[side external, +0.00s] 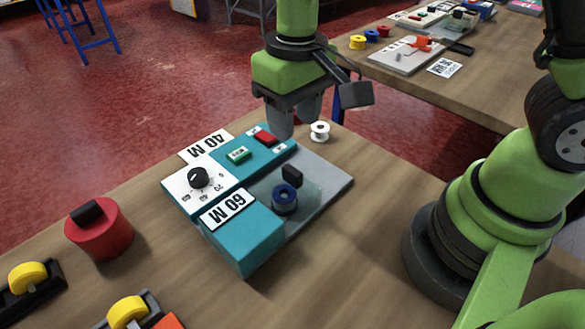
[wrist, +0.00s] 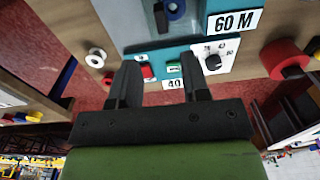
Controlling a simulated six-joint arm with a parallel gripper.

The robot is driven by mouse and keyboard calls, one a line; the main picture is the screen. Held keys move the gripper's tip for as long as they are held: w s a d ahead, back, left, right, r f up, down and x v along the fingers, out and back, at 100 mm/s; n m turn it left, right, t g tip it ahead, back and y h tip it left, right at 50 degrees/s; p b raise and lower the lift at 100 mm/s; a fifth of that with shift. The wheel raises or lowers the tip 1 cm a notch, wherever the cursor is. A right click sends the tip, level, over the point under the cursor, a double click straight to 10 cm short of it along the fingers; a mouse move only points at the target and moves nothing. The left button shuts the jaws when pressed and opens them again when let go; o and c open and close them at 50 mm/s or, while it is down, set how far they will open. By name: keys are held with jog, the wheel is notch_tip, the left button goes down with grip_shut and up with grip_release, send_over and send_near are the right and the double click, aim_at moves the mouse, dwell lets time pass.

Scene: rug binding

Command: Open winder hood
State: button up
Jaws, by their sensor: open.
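The winder is a teal and grey machine (side external: 245,243) on the wooden table. A clear hood (side external: 310,198) with a black handle (side external: 292,174) covers a blue spool (side external: 285,197) on its grey plate; it looks closed. The wrist view shows the blue spool (wrist: 174,8) and the handle (wrist: 160,17) at the top edge. The control panel has a dial (side external: 198,177), a green button (side external: 238,154) and a red button (side external: 265,137). My gripper (side external: 295,122) is open and empty above the panel's far end, behind the handle. It also shows in the wrist view (wrist: 158,85).
A white spool (side external: 320,131) stands just right of my gripper. A red spool (side external: 98,228) and yellow tape rolls (side external: 28,277) are at the left front. Another table (side external: 480,85) stands behind.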

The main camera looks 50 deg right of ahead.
aim_at(293, 170)
jog(key=shift+a+f, duration=0.15)
jog(key=shift+f, duration=0.65)
notch_tip(293, 170, down, 9)
jog(key=shift+f, duration=0.1)
